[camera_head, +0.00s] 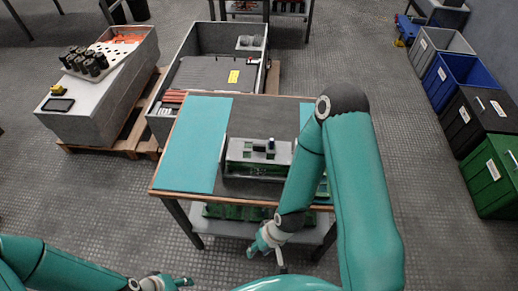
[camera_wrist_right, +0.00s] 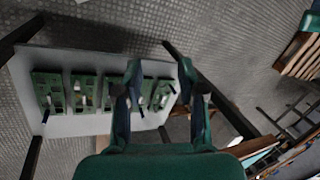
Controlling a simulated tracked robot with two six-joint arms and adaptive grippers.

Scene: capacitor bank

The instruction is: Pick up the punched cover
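I cannot surely tell which thing is the punched cover. A pale plate with holes (camera_head: 100,62), bearing several black cylinders, lies on the grey cabinet at the left. A grey metal unit (camera_head: 258,152) with small parts on top stands on the work table; my right arm partly covers its right side. My right gripper (camera_head: 268,245) hangs low in front of the table, apart from both. In the right wrist view its fingers (camera_wrist_right: 160,85) are spread with nothing between them. My left gripper (camera_head: 178,283) is at the bottom edge; its finger opening is unclear.
The table (camera_head: 258,118) has teal mats (camera_head: 195,145). Its lower shelf (camera_wrist_right: 65,120) holds several green boards (camera_wrist_right: 85,95). A grey open crate (camera_head: 193,50) stands behind. Several bins (camera_head: 470,110) line the right. The floor at front right is clear.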

